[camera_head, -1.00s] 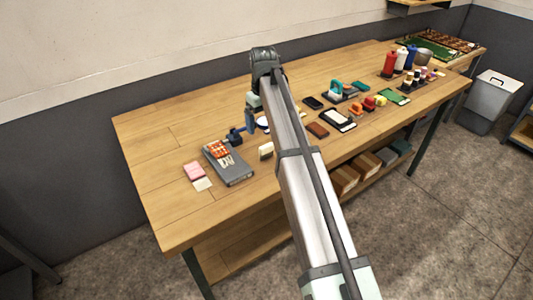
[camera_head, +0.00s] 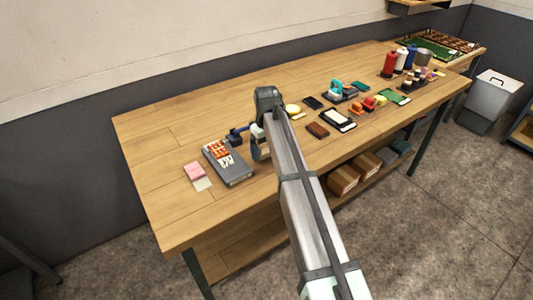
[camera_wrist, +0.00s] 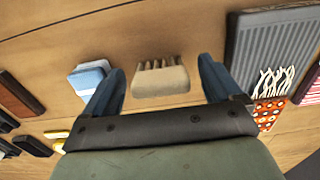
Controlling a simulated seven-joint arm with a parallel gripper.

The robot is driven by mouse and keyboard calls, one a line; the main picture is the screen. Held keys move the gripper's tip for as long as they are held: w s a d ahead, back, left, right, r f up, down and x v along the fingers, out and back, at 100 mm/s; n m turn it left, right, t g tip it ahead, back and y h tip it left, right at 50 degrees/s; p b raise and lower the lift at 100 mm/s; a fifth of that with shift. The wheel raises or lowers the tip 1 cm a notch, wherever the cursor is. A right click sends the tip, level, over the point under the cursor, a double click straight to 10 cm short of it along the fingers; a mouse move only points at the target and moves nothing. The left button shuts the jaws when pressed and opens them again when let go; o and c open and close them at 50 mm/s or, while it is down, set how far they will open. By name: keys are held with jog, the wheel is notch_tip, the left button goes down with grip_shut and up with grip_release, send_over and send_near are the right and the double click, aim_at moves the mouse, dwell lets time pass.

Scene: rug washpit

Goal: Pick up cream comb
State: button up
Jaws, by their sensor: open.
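The cream comb (camera_wrist: 160,80) lies on the wooden table in the wrist view, its teeth toward the top of the picture. My gripper (camera_wrist: 161,72) is open, with one blue finger on each side of the comb and visible space between each finger and the comb. Nothing is held. In the head view my gripper (camera_head: 260,152) points down over the table, just right of the grey case (camera_head: 236,176). The comb is hidden there behind my gripper and arm.
The grey case (camera_wrist: 268,45) with orange-dotted and white items lies to the comb's right in the wrist view. A blue and white block (camera_wrist: 92,76) lies left, close to the left finger. A brown block (camera_wrist: 18,95) lies farther left.

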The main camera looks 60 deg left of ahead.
aim_at(266, 145)
jog(key=shift+f, duration=0.6)
jog(key=c, duration=1.1)
jog(key=shift+c, duration=0.2)
notch_tip(266, 145, up, 10)
jog(key=shift+r, duration=0.1)
jog(key=o, duration=0.5)
jog(key=c, duration=0.3)
jog(key=shift+n, duration=0.8)
jog(key=s+a+f, duration=0.1)
jog(key=s, duration=0.3)
jog(key=s+a+f, duration=0.1)
jog(key=s, duration=0.4)
jog(key=s+a+f, duration=0.1)
jog(key=s+a, duration=0.1)
jog(key=s, duration=0.2)
jog(key=shift+s, duration=0.4)
jog(key=shift+w+a+m, duration=0.1)
jog(key=shift+w+m, duration=0.05)
jog(key=shift+m, duration=0.65)
